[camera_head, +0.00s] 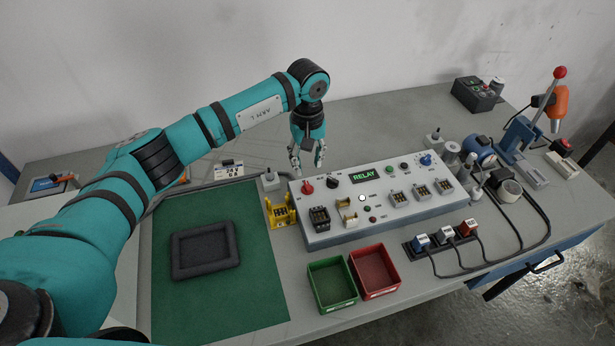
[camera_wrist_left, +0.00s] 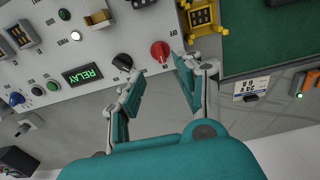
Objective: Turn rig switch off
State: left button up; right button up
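The grey test rig (camera_head: 345,233) stands on the bench with a lit green "RELAY" display (camera_head: 364,175). A red rotary switch (camera_head: 307,187) sits at the rig's back left corner, with a black knob (camera_head: 333,182) to its right. My left gripper (camera_head: 307,165) points down, just above and behind the red switch. The black knob (camera_wrist_left: 122,62) lies just beyond one fingertip. My right gripper is out of view.
A yellow holder (camera_head: 279,211) stands left of the rig. Green (camera_head: 332,285) and red (camera_head: 375,270) bins stand in front. A black tray (camera_head: 205,250) lies on the green mat (camera_head: 225,310). A lever press (camera_head: 525,140) is at the right.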

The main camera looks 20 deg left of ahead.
aim_at(307, 185)
pick_arm(q)
notch_tip(307, 185, down, 7)
jog(key=shift+f+p, duration=0.1)
jog(key=shift+p, duration=0.65)
jog(key=shift+f, duration=0.4)
jog(key=shift+c, duration=0.2)
jog(key=c, duration=0.7)
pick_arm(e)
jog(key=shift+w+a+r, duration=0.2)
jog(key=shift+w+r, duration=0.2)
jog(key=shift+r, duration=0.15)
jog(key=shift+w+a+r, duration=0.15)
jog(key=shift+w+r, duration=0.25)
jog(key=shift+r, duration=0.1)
